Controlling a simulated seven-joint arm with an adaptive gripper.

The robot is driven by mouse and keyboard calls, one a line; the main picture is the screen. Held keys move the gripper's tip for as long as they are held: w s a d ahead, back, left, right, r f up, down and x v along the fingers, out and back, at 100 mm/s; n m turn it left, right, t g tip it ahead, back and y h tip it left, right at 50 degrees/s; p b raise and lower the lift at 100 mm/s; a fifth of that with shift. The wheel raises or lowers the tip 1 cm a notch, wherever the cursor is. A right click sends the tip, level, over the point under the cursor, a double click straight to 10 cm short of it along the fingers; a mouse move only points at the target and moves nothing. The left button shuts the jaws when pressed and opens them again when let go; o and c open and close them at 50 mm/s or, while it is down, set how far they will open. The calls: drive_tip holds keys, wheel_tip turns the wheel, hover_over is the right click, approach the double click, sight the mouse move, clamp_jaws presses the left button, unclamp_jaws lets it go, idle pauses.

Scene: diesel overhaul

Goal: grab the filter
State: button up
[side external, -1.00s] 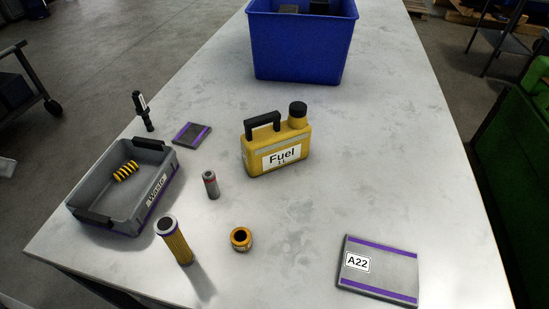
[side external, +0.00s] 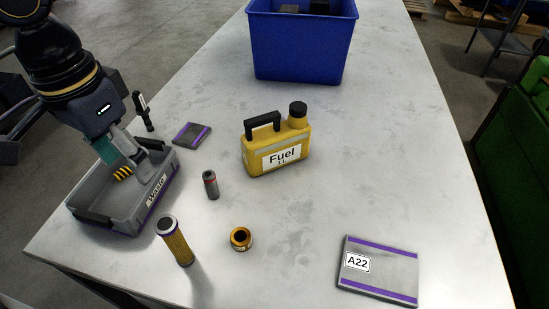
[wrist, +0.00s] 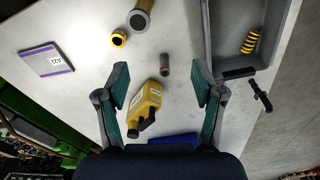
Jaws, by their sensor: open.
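The filter (side external: 178,245), a tall yellow ribbed cylinder with a grey, dark-centred top, stands upright near the front of the table in the side view. In the wrist view the filter (wrist: 140,18) is cut off by the top edge. My gripper (side external: 124,168) shows at the left in the side view, in front of or over the grey Waste tray (side external: 142,213). My gripper (wrist: 160,75) is open and empty in the wrist view, its teal-padded fingers wide apart. The filter lies beyond the fingertips, apart from them.
A small grey-red cylinder (side external: 211,185), an orange ring-shaped part (side external: 241,239) and a yellow fuel can (side external: 272,152) stand near the filter. A yellow spring (wrist: 250,41) lies in the tray. A blue bin (side external: 300,50) is at the back; an A22 plate (side external: 385,268) lies front right.

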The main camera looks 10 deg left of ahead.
sight(164, 223)
drive_tip(key=shift+m+g, duration=0.3)
drive_tip(key=shift+m, duration=0.3)
drive_tip(key=d+f, duration=0.1)
drive_tip(key=s+d+f, duration=0.1)
drive_tip(key=d, duration=0.1)
drive_tip(key=shift+s+f, duration=0.3)
drive_tip(key=shift+f, duration=0.1)
wheel_tip(164, 223, down, 11)
drive_tip(key=shift+s+r, duration=0.1)
wheel_tip(164, 223, down, 6)
drive_tip(key=shift+d+r, duration=0.15)
clamp_jaws()
drive_tip(key=shift+r, duration=0.1)
